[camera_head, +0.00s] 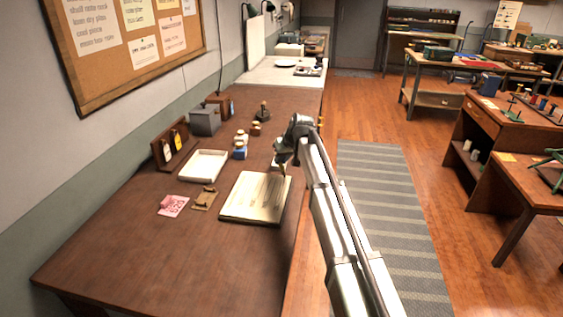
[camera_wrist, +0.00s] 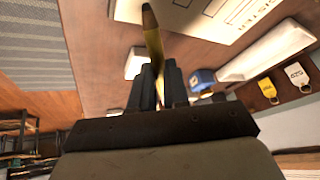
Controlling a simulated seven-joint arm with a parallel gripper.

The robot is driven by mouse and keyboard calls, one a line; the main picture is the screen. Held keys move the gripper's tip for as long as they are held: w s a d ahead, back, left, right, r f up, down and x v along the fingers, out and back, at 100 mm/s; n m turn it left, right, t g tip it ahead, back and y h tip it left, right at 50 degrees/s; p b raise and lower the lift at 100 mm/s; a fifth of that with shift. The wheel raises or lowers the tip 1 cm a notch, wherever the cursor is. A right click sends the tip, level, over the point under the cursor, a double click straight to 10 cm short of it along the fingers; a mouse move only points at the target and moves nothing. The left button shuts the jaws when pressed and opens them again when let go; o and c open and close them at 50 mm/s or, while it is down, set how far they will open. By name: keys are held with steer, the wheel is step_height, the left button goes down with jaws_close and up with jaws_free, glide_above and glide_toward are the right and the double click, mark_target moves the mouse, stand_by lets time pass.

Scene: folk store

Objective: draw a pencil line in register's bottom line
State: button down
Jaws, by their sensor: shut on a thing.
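The register (camera_head: 255,197) lies flat near the right edge of the brown desk, a pale page with faint lines. Part of it shows at the top of the wrist view (camera_wrist: 205,14), with large dark printed letters. My gripper (camera_head: 281,167) is over the register's far right corner. In the wrist view my gripper (camera_wrist: 161,82) is shut on a yellow pencil (camera_wrist: 153,42), which sticks out beyond the fingers with its dark tip toward the page. Whether the tip touches the page I cannot tell. The gripper hides part of the register's far edge in the head view.
A pink slip (camera_head: 173,206) and a small brown item (camera_head: 205,198) lie to the left. A tag rack (camera_head: 160,155) stands by the wall. The desk's near left is clear.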

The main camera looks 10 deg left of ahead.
steer(key=shift+r, duration=1.8)
